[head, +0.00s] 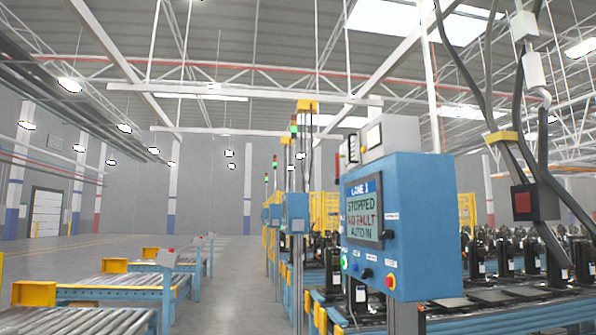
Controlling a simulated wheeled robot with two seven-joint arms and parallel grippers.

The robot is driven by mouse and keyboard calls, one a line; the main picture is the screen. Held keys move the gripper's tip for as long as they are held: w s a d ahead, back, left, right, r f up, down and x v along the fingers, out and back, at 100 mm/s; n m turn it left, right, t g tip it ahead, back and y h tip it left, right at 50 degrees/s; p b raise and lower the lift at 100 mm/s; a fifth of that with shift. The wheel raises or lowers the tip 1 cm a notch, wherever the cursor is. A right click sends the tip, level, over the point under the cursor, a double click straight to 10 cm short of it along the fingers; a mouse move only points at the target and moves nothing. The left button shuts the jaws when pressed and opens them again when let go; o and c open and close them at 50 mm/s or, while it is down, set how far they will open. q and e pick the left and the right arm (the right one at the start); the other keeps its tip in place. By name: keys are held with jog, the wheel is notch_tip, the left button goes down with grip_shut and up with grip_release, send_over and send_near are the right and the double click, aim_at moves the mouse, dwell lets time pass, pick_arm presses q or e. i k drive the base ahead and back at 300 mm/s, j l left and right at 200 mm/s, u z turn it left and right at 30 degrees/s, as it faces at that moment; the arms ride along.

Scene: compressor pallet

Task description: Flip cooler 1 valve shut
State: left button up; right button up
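No valve and nothing labelled cooler 1 can be made out in the head view. Neither of my grippers shows in the head view. The nearest equipment is a blue control box (420,225) at right of centre. Its screen (364,208) reads "LANE 1, STOPPED, NO FAULT, AUTO IN". Rows of black compressors (505,252) stand on the line behind it and to its right.
Roller conveyors (85,318) with yellow end blocks (34,293) lie at lower left. A bare floor aisle (235,285) runs between them and the lane. Thick dark cables and a dark box with a red face (522,203) hang at upper right.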

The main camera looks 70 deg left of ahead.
aim_at(337, 155)
jog(key=j+u, duration=0.25)
jog(key=i+j+u, duration=0.2)
jog(key=j, duration=0.25)
jog(key=j+u, duration=0.25)
jog(key=i+j+u, duration=0.25)
jog(key=j, duration=0.2)
jog(key=i+j, duration=0.2)
jog(key=j, duration=0.2)
jog(key=i+j, duration=0.15)
jog(key=j, duration=0.3)
jog(key=i+j+u, duration=0.1)
jog(key=j, duration=0.3)
jog(key=i+j, duration=0.5)
jog(key=j, duration=0.35)
jog(key=k+u, duration=0.05)
